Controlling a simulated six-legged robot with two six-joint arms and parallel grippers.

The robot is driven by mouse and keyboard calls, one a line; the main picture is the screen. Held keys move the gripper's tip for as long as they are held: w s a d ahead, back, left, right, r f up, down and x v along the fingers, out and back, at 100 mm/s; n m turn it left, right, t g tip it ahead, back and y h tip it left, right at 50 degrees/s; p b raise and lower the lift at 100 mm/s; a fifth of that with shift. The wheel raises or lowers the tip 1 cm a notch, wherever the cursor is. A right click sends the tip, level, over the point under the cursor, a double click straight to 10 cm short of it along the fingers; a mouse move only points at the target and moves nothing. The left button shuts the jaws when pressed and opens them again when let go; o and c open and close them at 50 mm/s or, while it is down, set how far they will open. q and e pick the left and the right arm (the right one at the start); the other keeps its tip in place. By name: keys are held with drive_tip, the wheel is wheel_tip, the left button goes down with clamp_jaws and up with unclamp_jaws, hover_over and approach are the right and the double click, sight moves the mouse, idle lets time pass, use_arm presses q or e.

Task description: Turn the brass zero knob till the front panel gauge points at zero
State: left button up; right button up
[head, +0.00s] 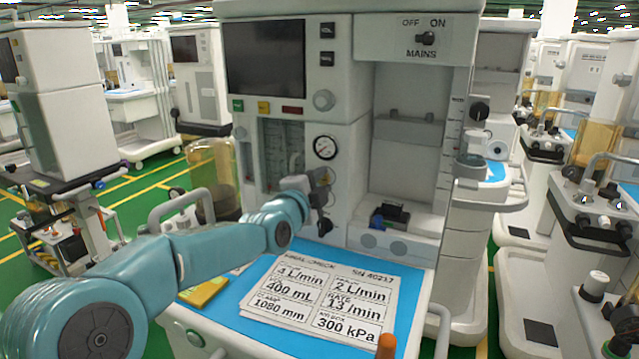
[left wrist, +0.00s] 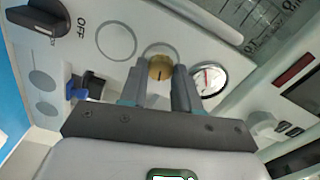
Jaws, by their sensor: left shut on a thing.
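The brass zero knob (left wrist: 160,68) is round, with a dark line across its face, on the pale front panel in the left wrist view. My left gripper (left wrist: 158,88) has its two fingers on either side of the knob and is shut on it. In the head view my left gripper (head: 318,187) is at the panel just below the gauge and hides the knob. The front panel gauge (head: 324,148) is a white dial with a dark rim. It also shows in the left wrist view (left wrist: 208,79), partly behind a finger; its exact reading is too small to tell.
A black switch lever marked OFF (left wrist: 37,16) and a blue and black part (left wrist: 86,86) lie left of the knob in the left wrist view. A check sheet (head: 322,298) lies on the blue worktop (head: 262,338). Other carts stand on both sides.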

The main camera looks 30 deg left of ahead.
use_arm(q)
drive_tip(key=o, duration=1)
drive_tip(key=shift+o, duration=0.2)
drive_tip(key=s+d+b, duration=0.1)
drive_tip(key=s, duration=1.5)
drive_tip(key=shift+s, duration=0.15)
